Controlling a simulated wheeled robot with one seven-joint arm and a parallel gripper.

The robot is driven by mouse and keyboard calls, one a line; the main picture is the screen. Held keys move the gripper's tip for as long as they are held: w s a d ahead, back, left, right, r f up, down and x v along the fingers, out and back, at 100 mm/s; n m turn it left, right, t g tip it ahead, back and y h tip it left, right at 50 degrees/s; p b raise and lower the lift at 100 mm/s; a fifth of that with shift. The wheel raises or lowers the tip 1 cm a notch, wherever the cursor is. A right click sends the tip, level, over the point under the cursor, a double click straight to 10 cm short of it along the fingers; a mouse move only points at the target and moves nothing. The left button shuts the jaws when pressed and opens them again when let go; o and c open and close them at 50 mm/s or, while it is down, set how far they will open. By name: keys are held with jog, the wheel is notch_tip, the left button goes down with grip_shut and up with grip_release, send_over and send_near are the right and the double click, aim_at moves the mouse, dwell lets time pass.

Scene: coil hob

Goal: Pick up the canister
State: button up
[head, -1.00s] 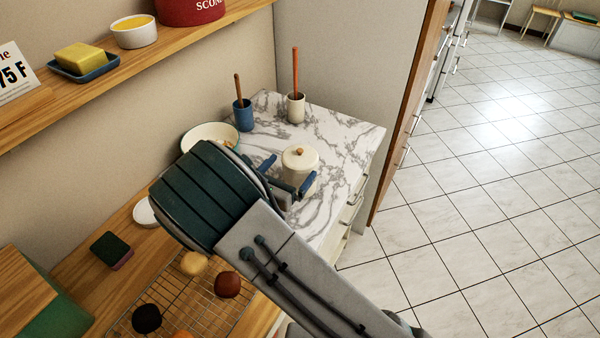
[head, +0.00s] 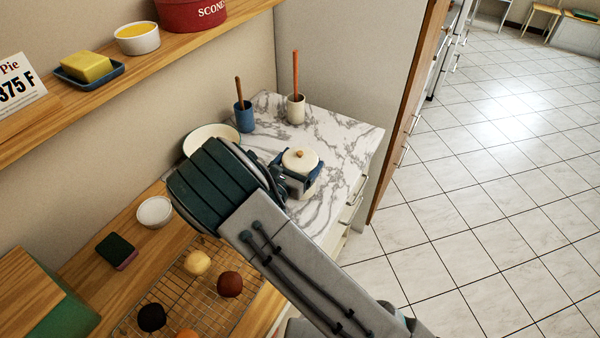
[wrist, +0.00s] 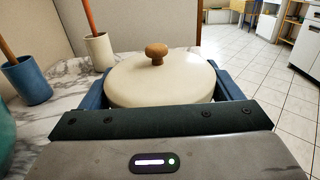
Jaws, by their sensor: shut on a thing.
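The canister (head: 300,161) is cream with a round lid and a small wooden knob, and stands upright on the marble counter. In the wrist view the canister (wrist: 160,82) fills the middle, just beyond the gripper's dark edge. My gripper (head: 299,180) has its blue fingers on either side of the canister and is shut on it. In the wrist view the fingers of my gripper (wrist: 160,92) show left and right of the lid. The canister's lower body is mostly hidden by the gripper.
On the marble counter (head: 340,145), a blue cup (head: 244,118) and a cream cup (head: 296,110) with utensils stand behind. A pale bowl (head: 208,133) is partly behind my arm. A wire rack (head: 190,290) with several round items lies front left. A wooden shelf (head: 150,75) runs above left.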

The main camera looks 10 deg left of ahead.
aim_at(300, 152)
jog(key=shift+r, duration=0.1)
jog(key=shift+r+b, duration=0.35)
jog(key=shift+r, duration=0.4)
notch_tip(300, 152, up, 2)
jog(key=shift+r+b, duration=0.1)
jog(key=shift+b, duration=0.3)
jog(key=w+d+r+b, duration=0.2)
jog(key=d+r, duration=0.5)
jog(key=d, duration=0.4)
jog(key=shift+d+b, duration=0.25)
jog(key=shift+b, duration=0.3)
